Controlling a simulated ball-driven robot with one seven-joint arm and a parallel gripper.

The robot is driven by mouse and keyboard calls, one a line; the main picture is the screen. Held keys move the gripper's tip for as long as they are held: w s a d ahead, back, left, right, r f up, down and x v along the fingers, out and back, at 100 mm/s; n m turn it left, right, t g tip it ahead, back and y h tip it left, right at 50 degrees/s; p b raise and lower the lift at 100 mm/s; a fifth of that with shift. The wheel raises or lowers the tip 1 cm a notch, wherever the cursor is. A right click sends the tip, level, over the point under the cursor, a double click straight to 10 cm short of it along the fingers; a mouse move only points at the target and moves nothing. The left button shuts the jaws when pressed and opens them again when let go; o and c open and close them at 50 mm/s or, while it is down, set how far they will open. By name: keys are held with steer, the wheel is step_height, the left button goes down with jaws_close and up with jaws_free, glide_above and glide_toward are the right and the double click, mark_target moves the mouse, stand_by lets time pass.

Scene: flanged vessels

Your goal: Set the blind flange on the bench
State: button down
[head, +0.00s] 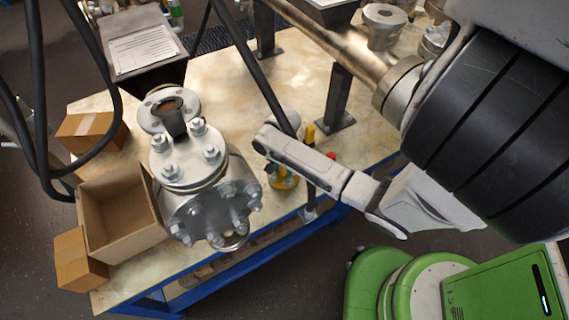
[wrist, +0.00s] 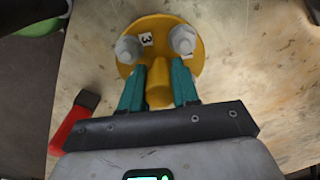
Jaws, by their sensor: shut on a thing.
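The blind flange (wrist: 160,23) is a yellow disc with two grey bolts and numbered white tags in the wrist view. Its yellow stub handle (wrist: 158,90) lies between the teal fingers of my gripper (wrist: 161,73), which is shut on it. In the head view, the flange (head: 284,181) shows partly under my gripper, near the bench's front edge, right of the vessel. The bench top (head: 225,95) lies below the flange. I cannot tell whether the flange touches it. My gripper's fingertips are hidden in the head view.
A bolted metal vessel (head: 190,190) stands left of my gripper. An open cardboard box (head: 120,215) and smaller boxes (head: 85,130) are further left. A steel post (head: 338,97) stands behind. A red object with a dark end (wrist: 68,128) lies near the flange.

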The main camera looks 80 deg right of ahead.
steer(key=shift+f, duration=0.45)
steer(key=shift+f, duration=0.1)
steer(key=c, duration=0.8)
jaws_free()
step_height(320, 180, up, 12)
steer(key=shift+r+p, duration=0.1)
steer(key=shift+p, duration=0.7)
